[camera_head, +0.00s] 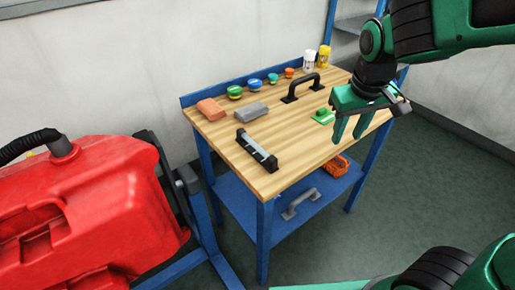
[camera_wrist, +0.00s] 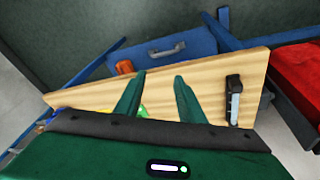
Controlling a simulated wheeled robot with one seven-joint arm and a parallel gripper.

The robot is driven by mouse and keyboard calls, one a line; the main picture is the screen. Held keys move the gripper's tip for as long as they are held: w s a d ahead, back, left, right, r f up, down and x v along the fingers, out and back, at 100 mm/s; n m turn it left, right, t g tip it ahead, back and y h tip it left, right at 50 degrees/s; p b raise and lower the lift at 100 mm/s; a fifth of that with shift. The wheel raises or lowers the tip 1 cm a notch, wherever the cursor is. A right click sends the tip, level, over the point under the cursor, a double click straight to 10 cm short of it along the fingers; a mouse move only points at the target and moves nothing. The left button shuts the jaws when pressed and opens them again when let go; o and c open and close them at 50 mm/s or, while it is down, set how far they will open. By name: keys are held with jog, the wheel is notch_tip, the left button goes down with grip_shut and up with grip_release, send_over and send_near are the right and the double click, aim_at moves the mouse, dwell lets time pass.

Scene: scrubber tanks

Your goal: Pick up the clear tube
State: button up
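The clear tube (camera_head: 258,150) lies near the left front edge of the wooden bench top, between black end pieces. It shows pale grey in the head view. In the wrist view the tube (camera_wrist: 235,106) is right of my fingers, near the bench edge. My gripper (camera_head: 348,138) is open and empty, with its two green fingers apart and pointing down over the right part of the bench. In the wrist view the gripper (camera_wrist: 160,78) has bare wood between its fingertips. The tube is well to the left of it in the head view and untouched.
The bench top (camera_head: 300,150) is clear around the tube. A black handle (camera_head: 304,86), green piece (camera_head: 322,116), orange block (camera_head: 211,109), grey block (camera_head: 251,111) and several small containers stand farther back. A red tank (camera_head: 90,210) is left. The lower shelf (camera_head: 240,200) holds a grey handle.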

jog(key=w+a+n+t, duration=0.1)
jog(key=w+a+n, duration=0.15)
jog(key=a, duration=0.65)
jog(key=n+t+y, duration=0.1)
jog(key=n+y, duration=0.1)
jog(key=n, duration=0.1)
send_near(255, 143)
jog(key=x, duration=0.3)
jog(key=shift+a, duration=0.25)
jog(key=shift+x, duration=3)
jog(key=shift+d, duration=0.2)
jog(key=shift+c, duration=0.4)
grip_shut()
